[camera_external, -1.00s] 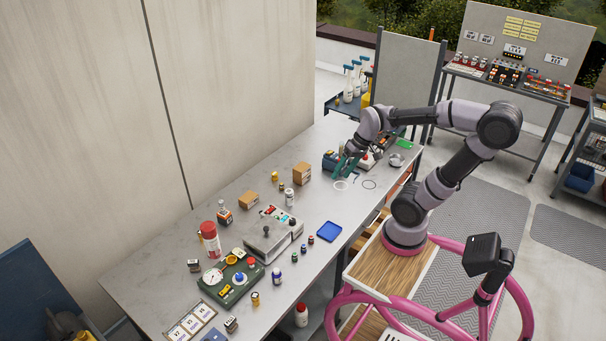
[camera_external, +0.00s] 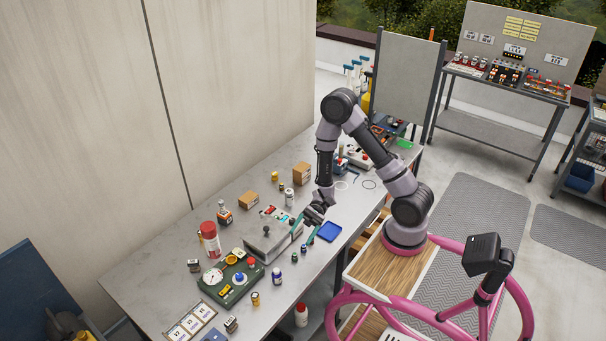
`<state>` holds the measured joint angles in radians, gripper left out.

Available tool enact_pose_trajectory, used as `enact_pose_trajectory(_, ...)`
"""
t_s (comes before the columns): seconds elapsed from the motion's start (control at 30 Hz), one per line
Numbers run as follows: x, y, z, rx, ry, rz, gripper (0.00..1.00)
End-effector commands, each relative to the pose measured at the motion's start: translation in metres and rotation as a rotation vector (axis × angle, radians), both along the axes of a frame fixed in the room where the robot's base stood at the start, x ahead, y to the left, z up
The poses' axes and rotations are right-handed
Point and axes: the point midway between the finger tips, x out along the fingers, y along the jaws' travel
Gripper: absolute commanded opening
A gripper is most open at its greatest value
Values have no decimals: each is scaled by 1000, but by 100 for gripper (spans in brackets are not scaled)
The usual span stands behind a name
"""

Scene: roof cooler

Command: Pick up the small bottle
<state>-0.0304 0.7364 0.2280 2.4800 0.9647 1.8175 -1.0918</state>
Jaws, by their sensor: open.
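Several small bottles stand on the grey workbench (camera_external: 190,265). A blue bottle with a white cap (camera_external: 277,276) stands nearer the front. A yellowish small bottle (camera_external: 255,299) stands further left. I cannot tell which one the task means. My gripper (camera_external: 304,232) is open, its teal fingers pointing down just above and behind the dark bottles. A third dark bottle seen earlier is hidden by a finger. Nothing shows between the fingers.
The grey machine (camera_external: 262,245) stands close left of my gripper. A green gauge box (camera_external: 231,278), a red-capped bottle (camera_external: 210,240) and cardboard boxes (camera_external: 302,173) stand around. The bench front edge is near.

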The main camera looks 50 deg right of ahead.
Motion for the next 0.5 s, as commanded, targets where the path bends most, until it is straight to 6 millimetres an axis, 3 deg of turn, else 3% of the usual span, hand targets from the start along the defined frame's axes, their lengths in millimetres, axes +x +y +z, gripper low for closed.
enact_pose_trajectory(0.3,33,18,-98,92,307,-394,71)
enact_pose_trajectory(0.5,34,14,-169,38,435,-627,71)
